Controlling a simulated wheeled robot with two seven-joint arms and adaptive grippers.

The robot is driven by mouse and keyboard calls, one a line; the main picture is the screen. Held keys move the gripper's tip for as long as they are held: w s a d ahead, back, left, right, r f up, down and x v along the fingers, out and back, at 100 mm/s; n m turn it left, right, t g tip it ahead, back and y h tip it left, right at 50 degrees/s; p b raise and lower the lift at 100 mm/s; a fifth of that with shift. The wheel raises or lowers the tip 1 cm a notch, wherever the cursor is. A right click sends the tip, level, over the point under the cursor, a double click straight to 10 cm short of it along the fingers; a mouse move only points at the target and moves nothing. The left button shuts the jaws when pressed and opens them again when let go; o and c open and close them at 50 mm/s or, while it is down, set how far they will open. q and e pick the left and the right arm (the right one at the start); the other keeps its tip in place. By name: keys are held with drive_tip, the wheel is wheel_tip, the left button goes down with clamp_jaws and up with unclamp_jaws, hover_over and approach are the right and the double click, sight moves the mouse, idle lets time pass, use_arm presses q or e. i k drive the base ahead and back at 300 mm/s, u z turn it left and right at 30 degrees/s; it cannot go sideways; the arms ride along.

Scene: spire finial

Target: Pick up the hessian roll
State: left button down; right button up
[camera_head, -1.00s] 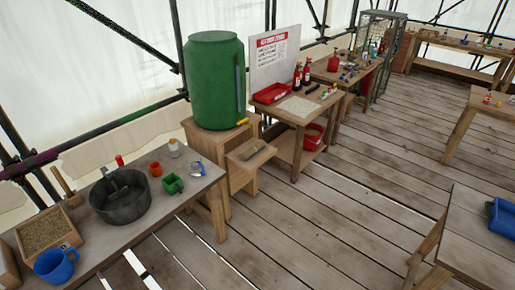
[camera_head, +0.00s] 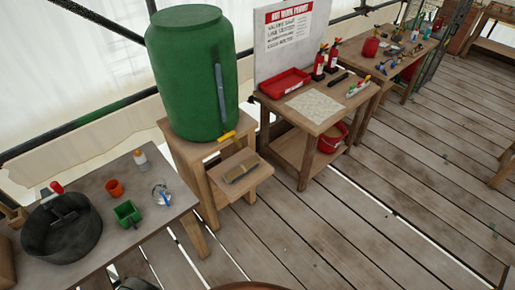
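Neither of my grippers shows clearly. A dark shape cut off at the bottom edge, left of centre, is too little seen to name.
A green barrel (camera_head: 190,80) stands on a wooden stand (camera_head: 190,160). Behind it, a table (camera_head: 283,105) holds a red tray (camera_head: 284,84). Plank floor (camera_head: 345,235) is open at right.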

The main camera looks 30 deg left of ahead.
sight(236, 173)
drive_tip(key=i, duration=1.9)
drive_tip(key=u, duration=3.35)
